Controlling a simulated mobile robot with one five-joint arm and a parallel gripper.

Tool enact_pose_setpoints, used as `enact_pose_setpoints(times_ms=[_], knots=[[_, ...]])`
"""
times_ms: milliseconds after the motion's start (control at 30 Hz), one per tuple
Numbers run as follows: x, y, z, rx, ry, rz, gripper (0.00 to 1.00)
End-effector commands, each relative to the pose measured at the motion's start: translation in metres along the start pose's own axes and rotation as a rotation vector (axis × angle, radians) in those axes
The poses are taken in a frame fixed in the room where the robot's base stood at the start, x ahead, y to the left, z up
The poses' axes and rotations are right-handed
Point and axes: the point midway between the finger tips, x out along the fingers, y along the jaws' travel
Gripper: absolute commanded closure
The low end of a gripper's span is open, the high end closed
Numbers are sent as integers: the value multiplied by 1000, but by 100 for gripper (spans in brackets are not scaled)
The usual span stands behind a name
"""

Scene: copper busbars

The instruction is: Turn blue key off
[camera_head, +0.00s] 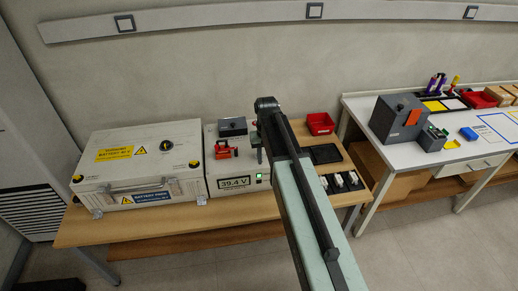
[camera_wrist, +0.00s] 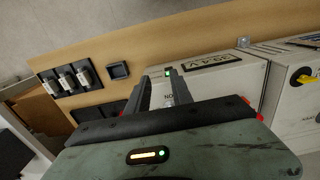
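I cannot make out a blue key in either view; my arm covers part of the bench in the head view. A white unit (camera_head: 236,168) shows "39.4 V" on its display (camera_head: 235,183), with a lit green indicator (camera_head: 258,176) beside it. A red handle-like part (camera_head: 224,151) and a dark box (camera_head: 232,126) are on top. In the wrist view, my gripper (camera_wrist: 160,76) has its two dark fingers apart, with nothing visible held between them. The white unit's front (camera_wrist: 218,82) and green indicator (camera_wrist: 168,73) show just beyond the fingers.
A large white battery box (camera_head: 137,166) with warning labels stands left of the unit on the wooden bench (camera_head: 160,229). A red bin (camera_head: 320,123) is at the back right. White-and-dark modules (camera_wrist: 72,82) sit near the bench edge. A second table (camera_head: 464,156) is at right.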

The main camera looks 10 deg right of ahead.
Motion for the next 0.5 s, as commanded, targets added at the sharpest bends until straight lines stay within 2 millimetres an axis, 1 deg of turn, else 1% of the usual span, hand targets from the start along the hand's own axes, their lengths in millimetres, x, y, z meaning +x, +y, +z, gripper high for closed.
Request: enact_pose_setpoints(times_ms=[33, 100, 200, 300, 333, 500], knots=[[-3, -1, -41, -1, 0, 0, 73], [-4, -2, -74, -2, 0, 0, 73], [-6, -2, -107, -3, 0, 0, 73], [-6, -3, -124, -4, 0, 0, 73], [-6, -3, -127, -4, 0, 0, 73], [-5, -3, -127, -4, 0, 0, 73]])
